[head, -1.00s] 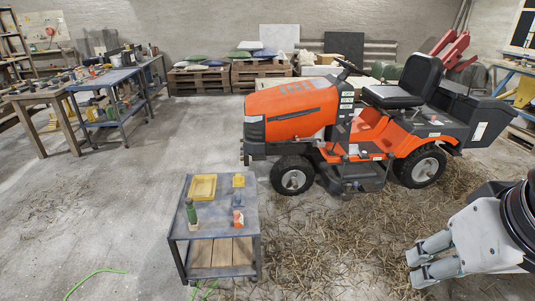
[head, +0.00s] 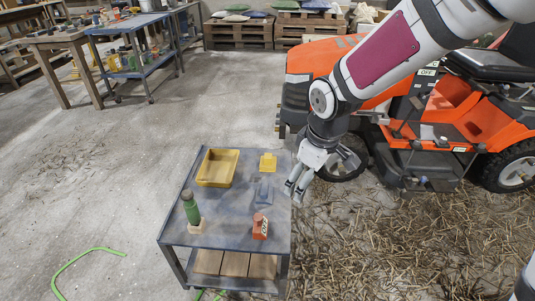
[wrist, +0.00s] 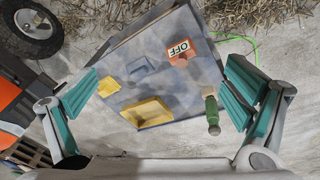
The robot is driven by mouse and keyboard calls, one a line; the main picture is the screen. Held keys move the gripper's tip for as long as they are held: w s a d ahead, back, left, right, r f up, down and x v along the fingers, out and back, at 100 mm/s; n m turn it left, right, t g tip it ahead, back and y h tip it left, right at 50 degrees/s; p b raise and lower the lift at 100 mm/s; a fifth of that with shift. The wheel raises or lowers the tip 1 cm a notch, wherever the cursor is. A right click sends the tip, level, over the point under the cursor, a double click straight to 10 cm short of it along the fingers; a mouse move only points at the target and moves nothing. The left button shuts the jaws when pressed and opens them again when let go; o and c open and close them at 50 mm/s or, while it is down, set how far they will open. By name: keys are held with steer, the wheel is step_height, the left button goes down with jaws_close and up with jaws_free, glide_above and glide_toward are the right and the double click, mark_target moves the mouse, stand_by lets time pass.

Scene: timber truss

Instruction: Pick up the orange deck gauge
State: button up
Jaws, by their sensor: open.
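The orange deck gauge (head: 260,228) is a small orange block with a white label, standing near the front right corner of the grey cart top (head: 232,238). In the wrist view the gauge (wrist: 179,52) shows a label reading "OFF" and lies between the fingers but well beyond them. My gripper (head: 297,188) is above the cart's right edge, up and to the right of the gauge in the head view. In the wrist view its teal finger pads (wrist: 160,100) are wide apart with nothing between them.
On the cart stand a yellow tray (head: 218,168), a green bottle-like item (head: 190,210) on a light base, a yellow piece (head: 268,162) and a blue-grey piece (head: 264,188). The orange mower (head: 460,130) is close behind on the right. A green hose lies on the floor at left.

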mark_target(257, 217)
steer(key=w+a+f+n+y+b, duration=0.1)
steer(key=w+a+f+b, duration=0.1)
steer(key=f, duration=0.6)
steer(key=w+a+f+n+y+b, duration=0.1)
steer(key=w+a+f+b, duration=0.1)
steer(key=a+f+b, duration=0.2)
steer(key=w+a+f+n+y+b, duration=0.1)
steer(key=w+a+f+b, duration=0.1)
steer(key=a+f, duration=0.4)
steer(key=shift+w+a+f+g+b, duration=0.1)
steer(key=shift+f+g+b, duration=0.1)
steer(key=shift+f, duration=0.75)
steer(key=shift+a+f+g+b, duration=0.1)
steer(key=shift+a+f+b, duration=0.05)
steer(key=shift+f, duration=0.75)
steer(key=shift+w+a+f+g+b, duration=0.1)
steer(key=shift+f+b, duration=0.1)
steer(key=shift+f, duration=0.75)
steer(key=shift+d+b+x, duration=0.1)
steer(key=shift+b+x, duration=0.7)
steer(key=shift+x, duration=0.65)
steer(key=shift+d+b+x, duration=0.15)
steer(key=shift+b+x, duration=0.6)
steer(key=shift+x, duration=0.7)
steer(key=shift+s+f, duration=0.1)
steer(key=shift+s, duration=0.1)
steer(key=c, duration=1.4)
